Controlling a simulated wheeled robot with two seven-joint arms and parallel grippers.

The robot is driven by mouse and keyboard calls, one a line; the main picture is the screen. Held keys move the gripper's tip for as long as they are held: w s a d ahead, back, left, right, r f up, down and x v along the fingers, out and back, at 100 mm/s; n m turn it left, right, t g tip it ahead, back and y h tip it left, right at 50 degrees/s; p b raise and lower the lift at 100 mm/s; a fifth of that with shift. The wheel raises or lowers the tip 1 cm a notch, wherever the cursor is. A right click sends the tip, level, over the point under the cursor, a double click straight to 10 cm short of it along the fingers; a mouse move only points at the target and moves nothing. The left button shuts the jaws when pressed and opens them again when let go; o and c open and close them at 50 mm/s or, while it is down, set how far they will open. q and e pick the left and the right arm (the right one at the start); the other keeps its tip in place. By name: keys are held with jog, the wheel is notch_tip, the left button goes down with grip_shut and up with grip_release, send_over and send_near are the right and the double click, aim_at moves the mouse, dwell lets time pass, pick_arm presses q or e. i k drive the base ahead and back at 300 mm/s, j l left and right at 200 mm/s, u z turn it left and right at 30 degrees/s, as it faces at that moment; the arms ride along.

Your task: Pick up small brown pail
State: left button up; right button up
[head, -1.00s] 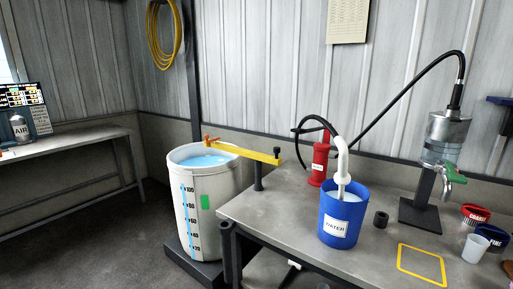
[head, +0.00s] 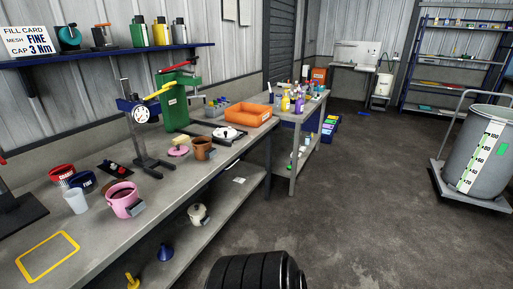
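A small brown pail (head: 203,149) stands upright on the workbench (head: 110,222), near its front edge and toward its far end. A dark label or tag shows at its right side. A pink pail (head: 123,200) with dark contents stands nearer on the same bench. Neither of my grippers is in view, so I cannot see where they are relative to the brown pail.
A pink-lidded item (head: 178,151) sits just left of the brown pail. A dial gauge stand (head: 145,150), a green press (head: 176,100) and an orange tray (head: 247,114) stand behind. A white cup (head: 75,201) is nearer. Open floor (head: 350,200) lies right of the bench.

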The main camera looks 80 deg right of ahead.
aim_at(203, 150)
jog(key=z, duration=2.25)
